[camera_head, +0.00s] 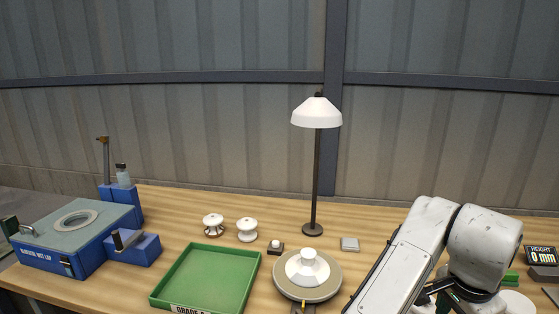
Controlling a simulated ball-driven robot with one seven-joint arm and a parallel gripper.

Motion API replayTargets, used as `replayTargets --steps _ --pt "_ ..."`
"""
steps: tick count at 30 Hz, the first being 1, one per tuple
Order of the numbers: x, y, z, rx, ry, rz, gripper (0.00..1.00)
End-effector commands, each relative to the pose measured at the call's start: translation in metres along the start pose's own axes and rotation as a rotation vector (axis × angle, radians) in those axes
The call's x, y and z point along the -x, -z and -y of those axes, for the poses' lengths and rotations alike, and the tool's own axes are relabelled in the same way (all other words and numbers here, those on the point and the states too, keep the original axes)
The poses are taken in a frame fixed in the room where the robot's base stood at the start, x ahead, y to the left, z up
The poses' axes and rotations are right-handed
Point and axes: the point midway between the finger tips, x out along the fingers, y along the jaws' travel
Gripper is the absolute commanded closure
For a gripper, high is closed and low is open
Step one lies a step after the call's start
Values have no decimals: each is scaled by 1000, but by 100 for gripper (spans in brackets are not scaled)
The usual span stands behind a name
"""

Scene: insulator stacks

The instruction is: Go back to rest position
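My white arm (405,265) rises from the bottom edge on the right, bends at an elbow and comes down over the right part of the table. My gripper (462,294) is the dark part low under the arm, near the bottom edge. The arm links cover much of it and its fingertips are not clear. I cannot tell whether it is open, shut or holding anything. A white rounded object (516,302) shows just right of it, cut by the bottom edge.
The wooden table (385,222) holds a green tray (255,262), two white insulators (213,224) (247,230), a round turntable (330,285) bearing a white insulator (307,266), a lamp (317,115), a grey block (350,244), a blue tank (75,243) and a height display (541,255).

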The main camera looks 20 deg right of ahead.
Motion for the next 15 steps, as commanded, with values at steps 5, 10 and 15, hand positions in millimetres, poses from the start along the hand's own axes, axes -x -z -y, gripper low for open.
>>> replayTargets --steps 5,10,15 --pt "-8 23 0 130 34 -129 45" --pt "-21 36 4 363 67 -267 45" --pt "-45 27 3 644 80 -343 45"
